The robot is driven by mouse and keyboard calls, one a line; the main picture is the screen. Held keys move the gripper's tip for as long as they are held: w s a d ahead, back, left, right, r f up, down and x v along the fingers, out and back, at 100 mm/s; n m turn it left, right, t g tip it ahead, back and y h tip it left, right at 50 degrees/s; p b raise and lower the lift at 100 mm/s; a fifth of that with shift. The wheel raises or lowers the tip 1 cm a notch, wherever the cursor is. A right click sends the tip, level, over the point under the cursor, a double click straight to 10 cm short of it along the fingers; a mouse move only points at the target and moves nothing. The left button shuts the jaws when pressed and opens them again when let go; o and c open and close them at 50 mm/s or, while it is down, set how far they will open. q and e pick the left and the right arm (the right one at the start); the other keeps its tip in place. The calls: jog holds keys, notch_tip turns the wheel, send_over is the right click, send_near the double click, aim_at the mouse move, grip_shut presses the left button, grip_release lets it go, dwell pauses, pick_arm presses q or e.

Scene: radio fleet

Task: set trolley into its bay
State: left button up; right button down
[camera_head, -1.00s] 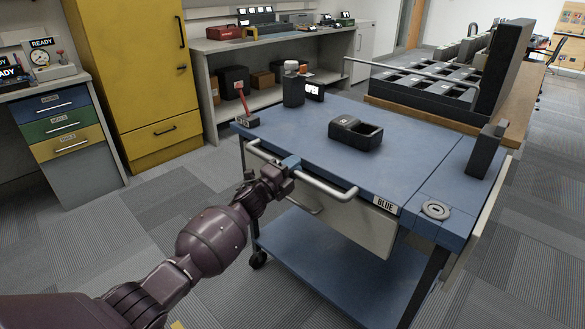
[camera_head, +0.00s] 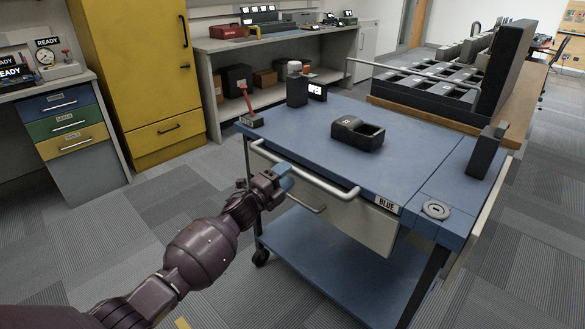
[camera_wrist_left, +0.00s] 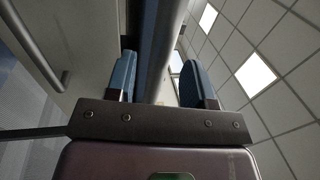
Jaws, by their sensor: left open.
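The blue trolley (camera_head: 420,152) labelled BLUE stands in the middle of the head view, with a light drawer under its top and a lower shelf. A pale handle bar (camera_head: 322,183) runs along its near edge. My left gripper (camera_head: 285,178) is open at this bar, near its left half. In the left wrist view the grey bar (camera_wrist_left: 163,45) appears between the two blue fingers (camera_wrist_left: 157,78); I cannot tell how deep it sits there. The bay cannot be made out. My right gripper is not in view.
On the trolley top are a black holder (camera_head: 357,133), a dark canister (camera_head: 297,88), an OPEN sign (camera_head: 317,91) and a red lever (camera_head: 246,102). A bench with a black rack (camera_head: 430,95) stands behind right. A yellow cabinet (camera_head: 130,70) stands left. Carpet is clear front left.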

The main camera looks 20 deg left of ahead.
pick_arm(q)
jog(key=v, duration=0.6)
jog(key=shift+p, duration=0.45)
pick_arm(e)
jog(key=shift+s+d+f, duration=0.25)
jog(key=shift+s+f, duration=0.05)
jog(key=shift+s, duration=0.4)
pick_arm(q)
jog(key=shift+s, duration=0.1)
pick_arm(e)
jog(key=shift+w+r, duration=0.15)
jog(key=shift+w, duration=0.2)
